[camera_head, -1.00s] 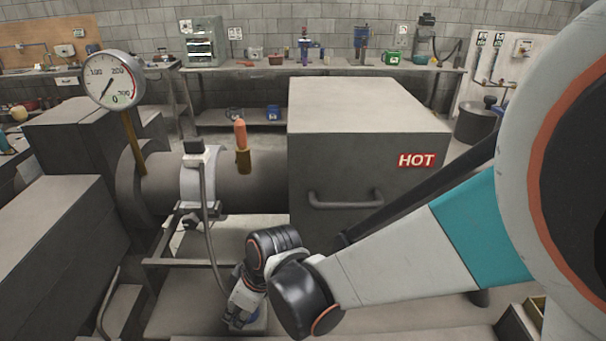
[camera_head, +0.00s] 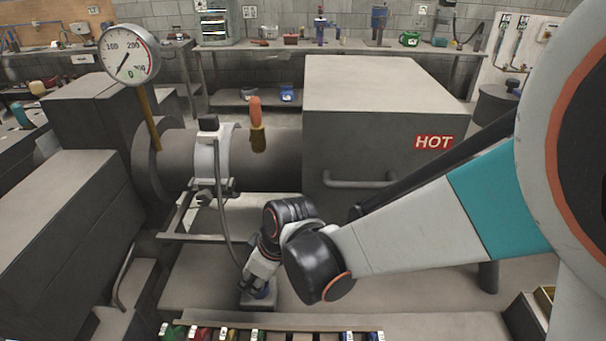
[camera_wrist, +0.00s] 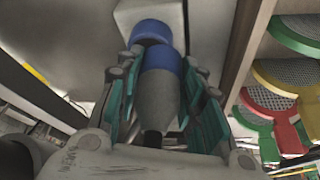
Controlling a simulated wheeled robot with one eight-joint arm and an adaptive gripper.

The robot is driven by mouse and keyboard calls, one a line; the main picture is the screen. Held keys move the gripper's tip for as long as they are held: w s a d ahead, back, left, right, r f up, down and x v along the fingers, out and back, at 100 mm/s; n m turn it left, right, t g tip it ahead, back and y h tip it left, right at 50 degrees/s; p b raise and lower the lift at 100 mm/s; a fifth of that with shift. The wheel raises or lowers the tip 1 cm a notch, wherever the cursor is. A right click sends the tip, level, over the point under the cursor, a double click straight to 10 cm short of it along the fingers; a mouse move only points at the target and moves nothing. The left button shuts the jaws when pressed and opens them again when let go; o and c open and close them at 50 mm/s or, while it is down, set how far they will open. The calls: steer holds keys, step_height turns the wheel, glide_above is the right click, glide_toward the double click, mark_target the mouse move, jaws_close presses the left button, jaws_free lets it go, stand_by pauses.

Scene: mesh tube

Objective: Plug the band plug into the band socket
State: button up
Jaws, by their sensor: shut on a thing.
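In the wrist view, my gripper (camera_wrist: 155,105) is shut around the band plug (camera_wrist: 158,95), a grey tapered body with a blue end. A blue cylinder, seemingly the band socket (camera_wrist: 151,30), sits just beyond it on a pale grey block (camera_wrist: 195,20). The plug's blue end is close to the socket and slightly offset; I cannot tell whether they touch. In the head view, my gripper (camera_head: 252,282) is low over the block, with blue (camera_head: 263,293) showing beside its fingers; the plug is mostly hidden. A grey cable (camera_head: 221,215) runs from the barrel's band (camera_head: 207,158) down to my gripper.
A barrel with a dial gauge (camera_head: 129,55) and an orange-handled part (camera_head: 256,125) lies behind. A large box marked HOT (camera_head: 434,142) stands to the right. Several coloured items (camera_head: 228,334) line the front edge; coloured mesh discs (camera_wrist: 293,85) show at the wrist view's right.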

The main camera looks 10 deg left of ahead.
steer(key=shift+w, duration=0.2)
steer(key=shift+w+d, duration=0.1)
steer(key=shift+w, duration=0.3)
steer(key=shift+w, duration=0.15)
steer(key=shift+f+b, duration=0.6)
steer(key=shift+f, duration=0.05)
steer(key=o, duration=1.1)
steer(key=shift+c, duration=0.2)
steer(key=shift+r, duration=0.15)
steer(key=v, duration=0.7)
steer(key=shift+r, duration=0.35)
steer(key=shift+d, duration=0.15)
